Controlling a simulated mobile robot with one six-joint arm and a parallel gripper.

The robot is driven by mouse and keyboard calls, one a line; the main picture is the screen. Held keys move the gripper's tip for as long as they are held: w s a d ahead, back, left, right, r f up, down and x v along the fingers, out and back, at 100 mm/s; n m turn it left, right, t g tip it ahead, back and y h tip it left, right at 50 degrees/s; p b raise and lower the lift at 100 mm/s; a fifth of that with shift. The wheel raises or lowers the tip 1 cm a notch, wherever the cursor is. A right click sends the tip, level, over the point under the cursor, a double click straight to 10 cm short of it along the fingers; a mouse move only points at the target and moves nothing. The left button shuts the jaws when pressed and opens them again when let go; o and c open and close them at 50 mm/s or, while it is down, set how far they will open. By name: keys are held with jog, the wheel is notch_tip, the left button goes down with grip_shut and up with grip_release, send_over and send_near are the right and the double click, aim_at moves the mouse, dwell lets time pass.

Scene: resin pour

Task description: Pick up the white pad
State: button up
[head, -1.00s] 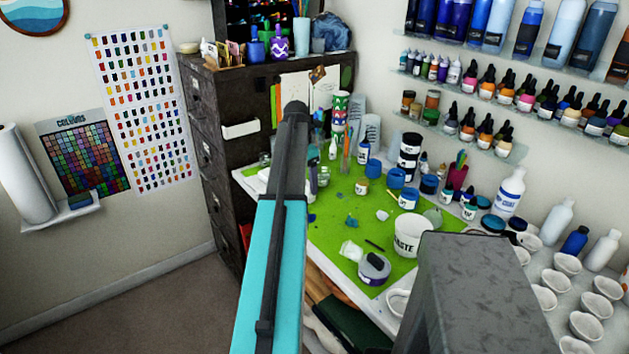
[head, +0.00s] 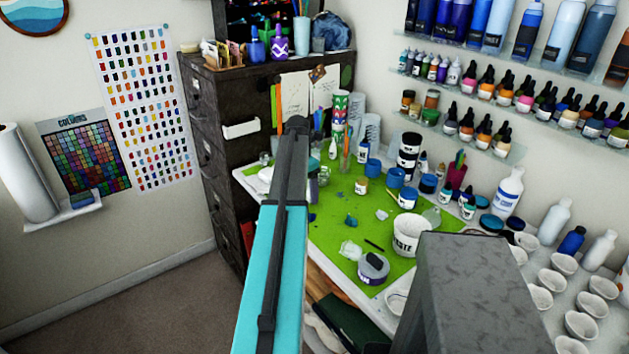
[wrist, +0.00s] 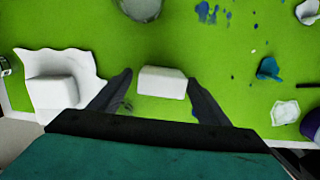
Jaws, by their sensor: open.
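The white pad (wrist: 163,82) is a small pale block with rounded edges, lying on the green mat in the wrist view. My gripper (wrist: 160,79) is open, with one dark finger on each side of the pad. Small gaps of green show between the fingers and the pad, so it is not clamped. I cannot make out the pad or my gripper in the head view, where my arm covers part of the mat.
A white piece with a raised block (wrist: 55,82) lies left of my gripper. The green mat (head: 335,235) holds a waste cup (head: 410,237), a dark-lidded jar (head: 373,268) and scraps. Bottles and jars crowd its back and right.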

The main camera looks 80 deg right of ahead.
jog(key=shift+r, duration=0.1)
jog(key=c, duration=1.2)
jog(key=shift+r+b, duration=1.45)
jog(key=shift+r, duration=3.4)
